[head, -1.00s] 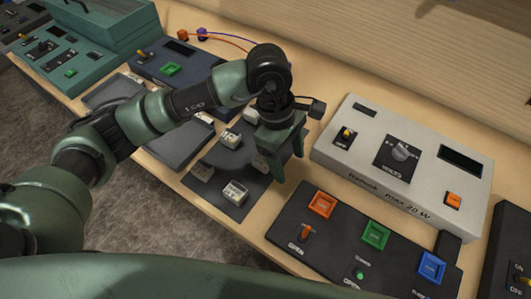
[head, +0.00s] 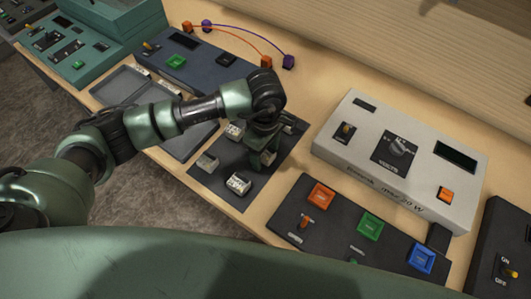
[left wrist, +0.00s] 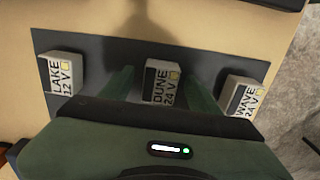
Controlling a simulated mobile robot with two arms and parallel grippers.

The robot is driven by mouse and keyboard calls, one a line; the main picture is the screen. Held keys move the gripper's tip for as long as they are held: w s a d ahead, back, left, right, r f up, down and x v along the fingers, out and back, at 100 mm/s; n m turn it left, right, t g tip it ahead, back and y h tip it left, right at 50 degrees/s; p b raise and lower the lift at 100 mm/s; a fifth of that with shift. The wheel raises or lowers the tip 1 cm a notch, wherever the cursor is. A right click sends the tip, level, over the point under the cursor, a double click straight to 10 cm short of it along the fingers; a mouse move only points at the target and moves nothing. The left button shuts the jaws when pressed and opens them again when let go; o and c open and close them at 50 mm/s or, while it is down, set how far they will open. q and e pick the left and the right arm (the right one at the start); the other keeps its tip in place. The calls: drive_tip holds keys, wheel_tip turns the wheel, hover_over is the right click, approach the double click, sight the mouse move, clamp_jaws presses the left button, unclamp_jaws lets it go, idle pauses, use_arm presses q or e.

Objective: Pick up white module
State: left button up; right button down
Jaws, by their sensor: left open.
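Small white modules with black labels stand on a dark mat (head: 222,192) in the head view. One module (head: 238,184) is at the mat's front and another (head: 208,162) is to its left. My left gripper (head: 263,155) is open, low over the mat. In the left wrist view, its fingers (left wrist: 161,90) stand on either side of a white module marked DUNE 24 V (left wrist: 162,84). A module marked LAKE 12 V (left wrist: 62,74) is to the left and one marked WAVE 24 V (left wrist: 240,97) to the right. My right gripper is not in view.
A pale grey console (head: 340,150) and a black panel with orange, green and blue buttons (head: 335,232) lie right of the mat. A dark blue console (head: 190,70) with cables and grey trays (head: 115,88) lie to the left.

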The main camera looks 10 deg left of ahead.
use_arm(q)
clamp_jaws()
drive_tip(key=shift+r, duration=0.15)
